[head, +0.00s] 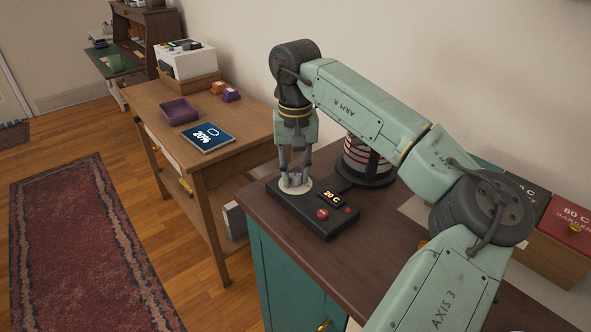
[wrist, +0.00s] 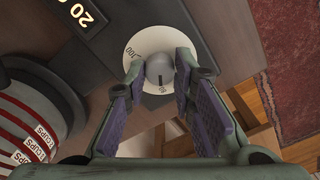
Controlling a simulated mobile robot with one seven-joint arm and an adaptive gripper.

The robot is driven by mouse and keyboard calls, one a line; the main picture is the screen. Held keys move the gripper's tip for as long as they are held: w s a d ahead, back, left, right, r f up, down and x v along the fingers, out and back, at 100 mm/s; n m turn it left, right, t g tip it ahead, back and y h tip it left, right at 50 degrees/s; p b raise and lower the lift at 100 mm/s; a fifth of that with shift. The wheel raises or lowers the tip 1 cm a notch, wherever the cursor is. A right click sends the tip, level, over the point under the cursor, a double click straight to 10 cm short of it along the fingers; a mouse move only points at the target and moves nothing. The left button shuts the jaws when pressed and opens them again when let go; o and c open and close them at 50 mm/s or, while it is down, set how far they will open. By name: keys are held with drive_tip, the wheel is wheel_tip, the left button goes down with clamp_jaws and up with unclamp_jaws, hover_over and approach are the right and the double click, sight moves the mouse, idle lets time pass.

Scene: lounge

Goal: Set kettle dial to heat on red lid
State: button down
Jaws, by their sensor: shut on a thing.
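The kettle base (head: 325,222) is a black panel on the brown cabinet top, with a white round dial plate (head: 308,187) at its far left end. My gripper (head: 294,180) points straight down over it and is shut on the grey dial knob (wrist: 160,70), one finger on each side. In the wrist view the dial plate (wrist: 140,58) shows "100" and another number too small to read surely. The display (head: 332,198) reads 20 C. The red lid (head: 573,216) at the right edge reads "80 C".
A dark lidded box (head: 530,195), partly hidden by my arm, stands beside the red lid.

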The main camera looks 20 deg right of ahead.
sight(295, 176)
drive_tip(key=shift+n, duration=0.3)
drive_tip(key=c, duration=1.3)
unclamp_jaws()
drive_tip(key=shift+c, duration=0.2)
drive_tip(key=shift+r, duration=0.1)
wheel_tip(295, 176, up, 12)
